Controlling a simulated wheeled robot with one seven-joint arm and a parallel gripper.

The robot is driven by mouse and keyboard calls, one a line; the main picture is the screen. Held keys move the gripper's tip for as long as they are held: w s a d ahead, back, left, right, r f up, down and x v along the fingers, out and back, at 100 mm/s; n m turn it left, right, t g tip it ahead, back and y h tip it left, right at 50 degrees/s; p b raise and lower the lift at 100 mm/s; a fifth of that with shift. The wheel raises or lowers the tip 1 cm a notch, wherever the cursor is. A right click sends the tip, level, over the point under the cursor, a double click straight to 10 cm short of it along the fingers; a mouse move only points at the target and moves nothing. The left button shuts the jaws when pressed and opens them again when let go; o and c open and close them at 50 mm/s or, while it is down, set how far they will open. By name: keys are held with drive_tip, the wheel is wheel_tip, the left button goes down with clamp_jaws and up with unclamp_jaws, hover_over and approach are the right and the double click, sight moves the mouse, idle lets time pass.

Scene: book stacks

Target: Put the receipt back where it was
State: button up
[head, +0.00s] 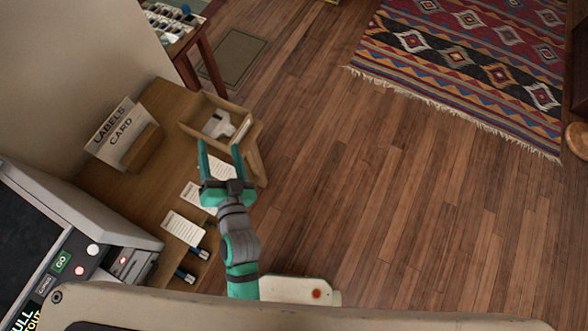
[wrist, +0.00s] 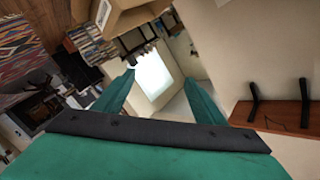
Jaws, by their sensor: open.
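Several white printed slips lie in a row on the wooden desk in the head view: one near the front (head: 184,228), one in the middle (head: 196,197), and one partly hidden behind my gripper (head: 213,167). I cannot tell which of them is the receipt. My gripper (head: 219,146) is open, its two green fingers apart, in front of the slips and the open wooden box. In the wrist view my gripper (wrist: 158,77) shows the room beyond and no slip held between its fingers.
An open wooden box (head: 187,126) with a white object (head: 219,124) inside sits at the desk's far end. A holder with LABELS and CARD signs (head: 121,133) stands left. A grey machine with a GO button (head: 62,261) is at lower left. Open floor lies right.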

drive_tip(key=s+d+f+n+h, duration=0.2)
drive_tip(key=s+d+h, duration=0.4)
drive_tip(key=s+d, duration=1.3)
drive_tip(key=d+n, duration=0.1)
drive_tip(key=d, duration=0.2)
drive_tip(key=shift+s+f+n, duration=0.15)
drive_tip(key=shift+s+n, duration=0.1)
drive_tip(key=shift+n, duration=0.05)
drive_tip(key=shift+s+a, duration=0.1)
